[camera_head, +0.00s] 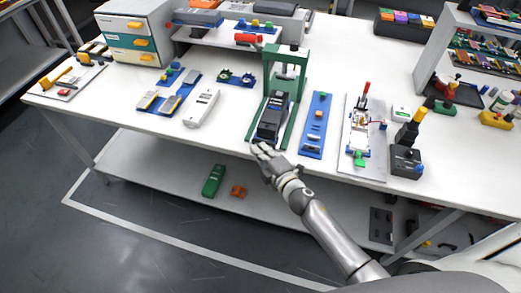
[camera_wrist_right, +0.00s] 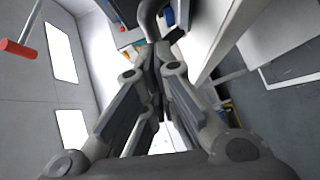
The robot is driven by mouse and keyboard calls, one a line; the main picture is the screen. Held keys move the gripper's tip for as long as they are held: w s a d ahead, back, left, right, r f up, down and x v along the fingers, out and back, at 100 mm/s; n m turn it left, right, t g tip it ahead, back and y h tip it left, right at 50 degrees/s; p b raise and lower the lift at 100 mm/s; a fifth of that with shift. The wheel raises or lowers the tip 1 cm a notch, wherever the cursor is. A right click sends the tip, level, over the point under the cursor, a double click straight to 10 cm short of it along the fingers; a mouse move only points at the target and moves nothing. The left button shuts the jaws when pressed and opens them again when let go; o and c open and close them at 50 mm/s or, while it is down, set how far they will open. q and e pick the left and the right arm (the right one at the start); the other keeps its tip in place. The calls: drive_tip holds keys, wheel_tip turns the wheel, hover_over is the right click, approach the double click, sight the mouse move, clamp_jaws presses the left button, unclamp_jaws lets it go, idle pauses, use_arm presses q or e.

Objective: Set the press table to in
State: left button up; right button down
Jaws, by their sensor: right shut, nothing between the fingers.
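The press (camera_head: 302,62) is a green frame standing near the front of the white worktable. Its dark press table (camera_head: 272,120) lies between green rails and sticks out in front of the frame toward the table's front edge. My right gripper (camera_head: 259,148) is at the front end of the press table, with its fingers together and nothing between them. In the wrist view the closed fingers (camera_wrist_right: 154,70) point at a dark curved bar (camera_wrist_right: 150,14). I cannot tell whether they touch it. My left gripper is not in view.
A blue strip with small parts (camera_head: 317,125) and a grey plate with a red-handled clamp (camera_head: 362,150) lie right of the press. A pale grey device (camera_head: 202,107) lies left. A lower shelf (camera_head: 150,165) runs under the tabletop. Open floor lies in front.

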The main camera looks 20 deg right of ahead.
sight(280, 110)
drive_tip(key=shift+w+d, duration=0.4)
drive_tip(key=shift+w, duration=0.2)
drive_tip(key=w+d+b, duration=0.1)
drive_tip(key=w+d, duration=0.2)
drive_tip(key=w, duration=0.1)
drive_tip(key=w+d+b, duration=0.2)
drive_tip(key=w+d, duration=0.1)
drive_tip(key=w, duration=0.2)
drive_tip(key=w+d+b, duration=0.2)
drive_tip(key=w+d, duration=0.1)
drive_tip(key=w, duration=0.2)
drive_tip(key=shift+d+f, duration=0.2)
drive_tip(key=shift+w+d+r+b, duration=0.1)
drive_tip(key=shift+w+d+b, duration=0.2)
drive_tip(key=shift+w+d, duration=0.15)
drive_tip(key=shift+r, duration=0.3)
drive_tip(key=shift+w+d+r, duration=0.1)
